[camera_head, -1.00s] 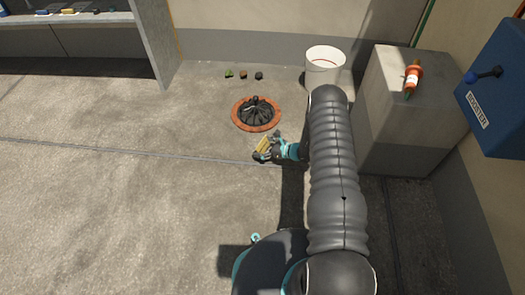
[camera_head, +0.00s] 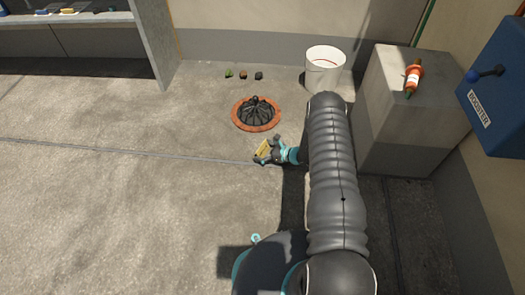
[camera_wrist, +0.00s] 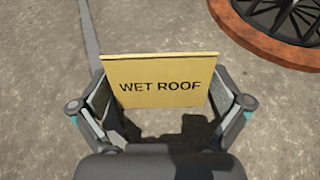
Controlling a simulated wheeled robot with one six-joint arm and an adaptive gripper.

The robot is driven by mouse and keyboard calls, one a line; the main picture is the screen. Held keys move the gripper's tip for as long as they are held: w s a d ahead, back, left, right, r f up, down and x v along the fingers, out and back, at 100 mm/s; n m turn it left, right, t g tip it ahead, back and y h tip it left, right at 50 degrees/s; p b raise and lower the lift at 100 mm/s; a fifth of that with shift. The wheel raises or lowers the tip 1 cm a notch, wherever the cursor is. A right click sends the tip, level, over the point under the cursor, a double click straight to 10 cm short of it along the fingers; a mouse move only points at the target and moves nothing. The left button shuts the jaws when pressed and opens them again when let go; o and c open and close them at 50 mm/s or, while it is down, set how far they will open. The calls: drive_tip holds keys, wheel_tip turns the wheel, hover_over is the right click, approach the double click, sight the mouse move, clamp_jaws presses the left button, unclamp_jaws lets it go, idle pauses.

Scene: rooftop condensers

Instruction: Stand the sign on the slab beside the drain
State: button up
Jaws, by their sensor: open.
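The yellow sign (camera_wrist: 160,85), lettered WET ROOF, is between the two spread fingers of my gripper (camera_wrist: 160,98) in the wrist view. Its lettered face is toward the wrist camera and reads level. In the head view the sign (camera_head: 263,149) is small, at the fingers of my gripper (camera_head: 268,152), just below the drain (camera_head: 256,113). The drain has a dark ribbed dome and an orange-brown ring; part of it shows at the upper right of the wrist view (camera_wrist: 268,42). My gripper is open. The sign's bottom edge meets the slab region, but contact is hard to judge.
The concrete slab (camera_head: 130,200) is clear to the left. Several small lumps (camera_head: 243,75) lie beyond the drain. A white bucket (camera_head: 323,72) and a concrete block (camera_head: 395,130) bearing an orange-and-white bottle (camera_head: 413,78) stand right. A blue box (camera_head: 500,90) is on the wall.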

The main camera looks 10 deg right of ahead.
drive_tip(key=shift+s+d+r, duration=0.1)
drive_tip(key=shift+r, duration=0.15)
drive_tip(key=p+v, duration=0.1)
drive_tip(key=v, duration=1)
drive_tip(key=shift+s+d, duration=0.2)
drive_tip(key=s+a+r+n+g, duration=0.25)
drive_tip(key=r+n, duration=0.25)
drive_tip(key=r, duration=0.7)
drive_tip(key=s+a+r+n+g+h, duration=0.15)
drive_tip(key=a+r+n, duration=0.25)
drive_tip(key=r, duration=0.7)
drive_tip(key=s+a+r+n+g+y, duration=0.1)
drive_tip(key=s+a+r+n+g, duration=0.3)
drive_tip(key=r, duration=0.8)
drive_tip(key=s+d+r+n+t+h, duration=0.1)
drive_tip(key=s+r+n+t+h, duration=0.1)
drive_tip(key=s+r+n+h, duration=0.3)
drive_tip(key=s+d+r+n+t+h, duration=0.1)
drive_tip(key=s+r+n+t+h, duration=0.2)
drive_tip(key=s+r+n, duration=0.5)
drive_tip(key=s+r+h, duration=0.1)
drive_tip(key=s+r, duration=0.4)
drive_tip(key=s, duration=0.7)
drive_tip(key=shift+s+h, duration=0.2)
drive_tip(key=shift+h, duration=0.15)
drive_tip(key=shift+d, duration=0.15)
wheel_tip(320, 180, up, 7)
drive_tip(key=p, duration=0.7)
